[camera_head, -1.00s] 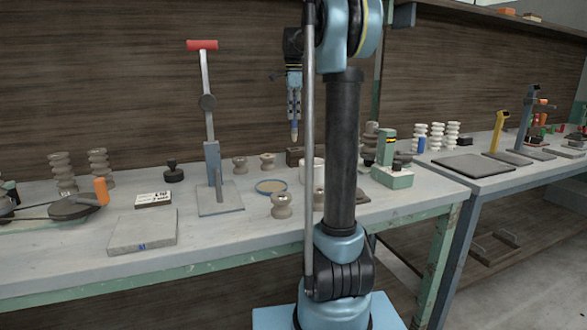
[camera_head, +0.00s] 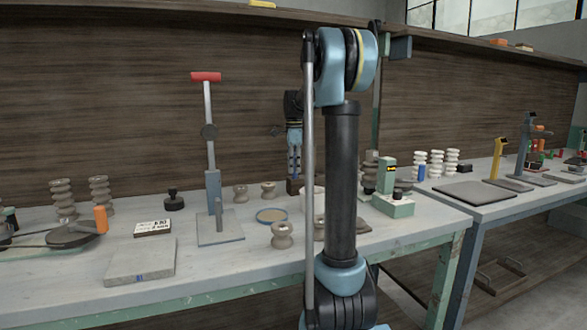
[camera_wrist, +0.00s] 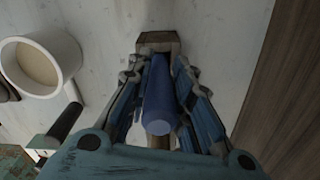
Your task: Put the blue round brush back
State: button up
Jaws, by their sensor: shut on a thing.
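The blue round brush (camera_wrist: 158,98) is between the fingers of my gripper (camera_wrist: 160,90) in the wrist view, its thick blue end toward the camera. My gripper is shut on it. The brush's far end meets the small brown block (camera_wrist: 158,38) in the picture; I cannot tell whether it is inside the block or just above it. In the head view my gripper (camera_head: 294,168) points down over the same block (camera_head: 292,187) on the bench. The brush's tip is hidden there.
A white cup (camera_wrist: 66,48) with tan contents stands beside the block. A blue-rimmed dish (camera_head: 272,215), spool-like pieces (camera_head: 282,236) and a green-and-white device (camera_head: 392,203) are near. A tall red-handled stand (camera_head: 212,160) rises to the left.

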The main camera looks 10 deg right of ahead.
jog(key=o, duration=0.9)
notch_tip(320, 180, up, 12)
jog(key=shift+r, duration=0.1)
dwell(0.3)
